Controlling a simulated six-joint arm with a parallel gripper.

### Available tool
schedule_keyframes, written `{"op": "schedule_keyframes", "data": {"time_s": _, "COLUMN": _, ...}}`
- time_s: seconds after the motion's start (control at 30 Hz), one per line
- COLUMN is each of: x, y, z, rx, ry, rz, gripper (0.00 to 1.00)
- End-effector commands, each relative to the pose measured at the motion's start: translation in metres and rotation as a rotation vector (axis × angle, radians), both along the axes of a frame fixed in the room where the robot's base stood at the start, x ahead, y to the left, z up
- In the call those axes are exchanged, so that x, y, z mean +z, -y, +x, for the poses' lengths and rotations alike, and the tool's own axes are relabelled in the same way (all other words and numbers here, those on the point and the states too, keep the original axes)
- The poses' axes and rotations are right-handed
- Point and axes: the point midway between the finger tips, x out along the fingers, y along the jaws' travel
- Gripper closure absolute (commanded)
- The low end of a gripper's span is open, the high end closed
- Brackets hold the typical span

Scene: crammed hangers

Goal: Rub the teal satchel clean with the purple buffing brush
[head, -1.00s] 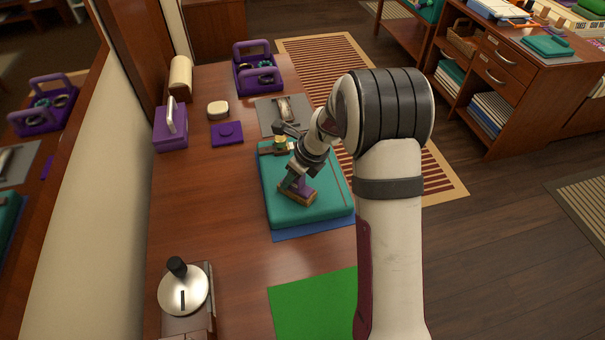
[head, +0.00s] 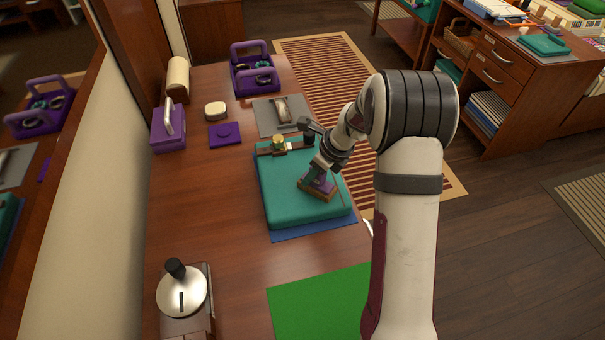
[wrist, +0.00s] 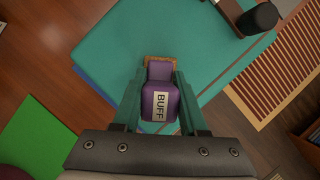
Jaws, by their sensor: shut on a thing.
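The teal satchel (head: 283,190) lies flat on a blue mat (head: 313,231) on the wooden table, with a brown strap and brass-coloured clasp (head: 278,142) at its far edge. My gripper (head: 318,176) is over the satchel's right half, shut on the purple buffing brush (head: 317,187). In the wrist view the brush (wrist: 160,100) shows a "BUFF" label between my two teal fingers (wrist: 158,108). Its tan base is against or just above the satchel's top (wrist: 190,40); exact contact is hard to tell.
A green mat (head: 320,303) lies at the near right and a silver-topped device (head: 182,291) at the near left. A purple caddy (head: 254,70), a grey mat with a brush (head: 281,115), a purple box (head: 168,130) and a cream block (head: 215,111) stand farther back. The table's left middle is clear.

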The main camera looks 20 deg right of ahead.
Motion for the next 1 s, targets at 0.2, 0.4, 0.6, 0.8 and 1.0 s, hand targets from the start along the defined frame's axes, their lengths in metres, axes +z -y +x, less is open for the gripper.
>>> {"op": "schedule_keyframes", "data": {"time_s": 0.2, "x": 0.027, "y": 0.000, "z": 0.000, "rx": 0.001, "ry": 0.002, "rz": -0.002, "gripper": 1.00}}
{"op": "schedule_keyframes", "data": {"time_s": 0.4, "x": 0.046, "y": 0.000, "z": 0.000, "rx": 0.001, "ry": 0.001, "rz": -0.001, "gripper": 1.00}}
{"op": "schedule_keyframes", "data": {"time_s": 0.6, "x": 0.064, "y": 0.000, "z": 0.000, "rx": 0.000, "ry": 0.002, "rz": -0.002, "gripper": 1.00}}
{"op": "schedule_keyframes", "data": {"time_s": 0.8, "x": 0.079, "y": 0.000, "z": 0.000, "rx": 0.000, "ry": 0.000, "rz": -0.001, "gripper": 1.00}}
{"op": "schedule_keyframes", "data": {"time_s": 1.0, "x": 0.082, "y": 0.000, "z": 0.000, "rx": -0.001, "ry": 0.000, "rz": -0.001, "gripper": 1.00}}
